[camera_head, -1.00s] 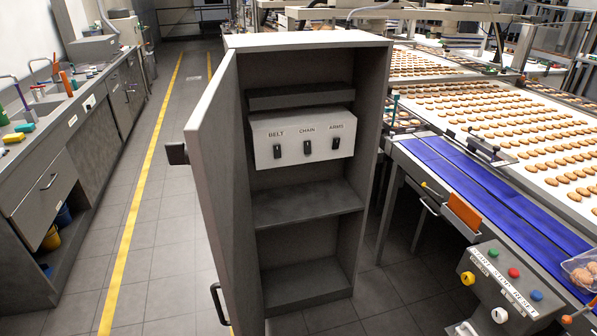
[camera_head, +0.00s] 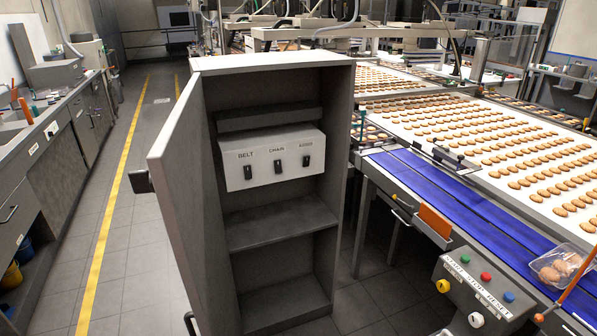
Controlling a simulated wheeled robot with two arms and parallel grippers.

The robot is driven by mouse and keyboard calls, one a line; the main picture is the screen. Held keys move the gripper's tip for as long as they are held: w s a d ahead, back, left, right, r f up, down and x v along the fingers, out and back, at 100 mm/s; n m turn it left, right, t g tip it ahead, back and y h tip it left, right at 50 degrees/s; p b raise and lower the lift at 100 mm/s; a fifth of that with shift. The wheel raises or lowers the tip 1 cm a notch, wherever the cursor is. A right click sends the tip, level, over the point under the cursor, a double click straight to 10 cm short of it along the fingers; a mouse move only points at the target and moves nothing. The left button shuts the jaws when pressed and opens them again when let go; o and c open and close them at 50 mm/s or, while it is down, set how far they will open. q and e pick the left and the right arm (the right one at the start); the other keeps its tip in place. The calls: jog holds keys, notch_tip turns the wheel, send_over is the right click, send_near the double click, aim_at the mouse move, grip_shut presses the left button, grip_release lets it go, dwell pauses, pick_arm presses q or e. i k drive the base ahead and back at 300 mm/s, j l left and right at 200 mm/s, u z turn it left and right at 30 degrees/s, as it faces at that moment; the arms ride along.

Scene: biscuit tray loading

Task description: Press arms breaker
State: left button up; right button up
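The arms breaker (camera_head: 306,160) is a small dark switch, the rightmost of three on a white breaker box (camera_head: 262,178). The box is inside an open grey cabinet (camera_head: 270,67). The belt breaker (camera_head: 248,173) is at the left and the chain breaker (camera_head: 278,166) in the middle. Each has a printed label above it. The switches are too small to tell which way each is set. The cabinet door (camera_head: 185,200) stands open to the left, and nothing covers the breakers. Neither of my grippers is in view.
A blue conveyor (camera_head: 430,185) and a biscuit belt run at the right. A control panel (camera_head: 475,285) with coloured buttons and a clear tray of biscuits (camera_head: 560,265) are at the lower right. A counter (camera_head: 60,130) lines the left. The floor (camera_head: 135,240) between counter and cabinet is clear.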

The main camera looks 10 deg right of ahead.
aim_at(306, 159)
jog(key=i+l+z, duration=0.2)
jog(key=i+l, duration=0.25)
jog(key=i+l+z, duration=0.15)
jog(key=i, duration=0.3)
jog(key=i+j+u, duration=0.1)
jog(key=i+u, duration=0.15)
jog(key=i, duration=0.6)
